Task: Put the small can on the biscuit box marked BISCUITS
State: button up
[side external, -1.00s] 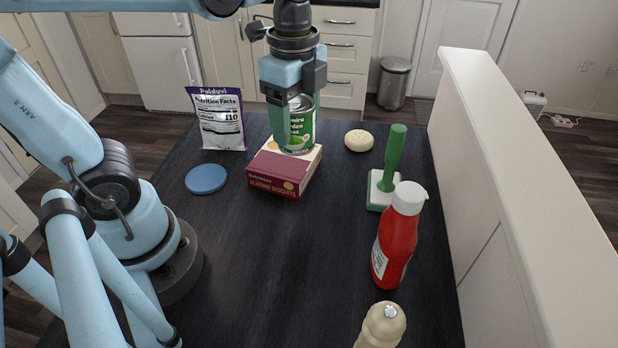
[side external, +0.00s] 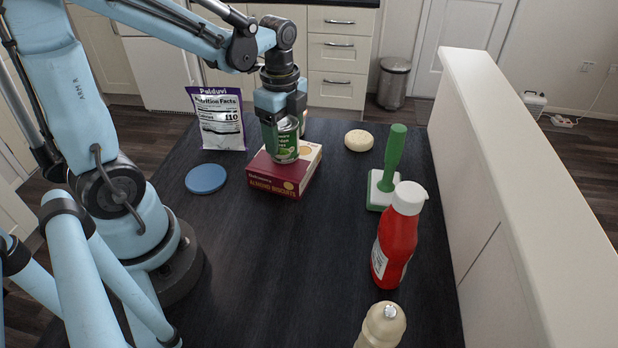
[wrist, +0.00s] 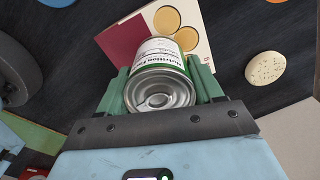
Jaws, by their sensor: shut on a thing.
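The small can (side external: 281,146) has a green label and a silver end. My gripper (side external: 283,118) is shut around its sides. In the side view the can is over the biscuit box (side external: 273,183), its lower end in front of the box's top; I cannot tell whether they touch. The box is maroon and cream, lies flat and reads "ALMOND BISCUITS" on its front. In the wrist view the can (wrist: 163,87) sits between the green fingers of my gripper (wrist: 166,88), silver end towards the camera, with part of the box top (wrist: 125,40) beyond it.
A blue disc (side external: 206,179) lies left of the box, with an upright nutrition-label pouch (side external: 217,118) behind it. A round bun (side external: 359,140), a green-handled brush (side external: 380,189), a red bottle (side external: 397,240) and a cream grinder (side external: 380,327) stand to the right. The front middle is clear.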

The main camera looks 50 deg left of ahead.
jog(key=shift+f, duration=0.25)
jog(key=o, duration=1.2)
notch_tip(320, 180, up, 12)
jog(key=shift+r, duration=0.1)
jog(key=shift+s+d+f+n+t, duration=0.15)
jog(key=shift+d+f+n+t, duration=0.1)
jog(key=shift+d+n+t, duration=0.35)
jog(key=shift+s+d+f+n+t, duration=0.25)
jog(key=shift+d+f+n+t, duration=0.7)
jog(key=shift+n, duration=1.25)
jog(key=shift+s+d+f+n+t, duration=0.25)
jog(key=shift+d+f+n+t, duration=0.65)
jog(key=shift+n, duration=1.3)
jog(key=shift+s+d+f+n+t, duration=0.25)
jog(key=shift+d+f+n+t, duration=0.65)
jog(key=shift+n, duration=1.3)
jog(key=shift+r, duration=0.3)
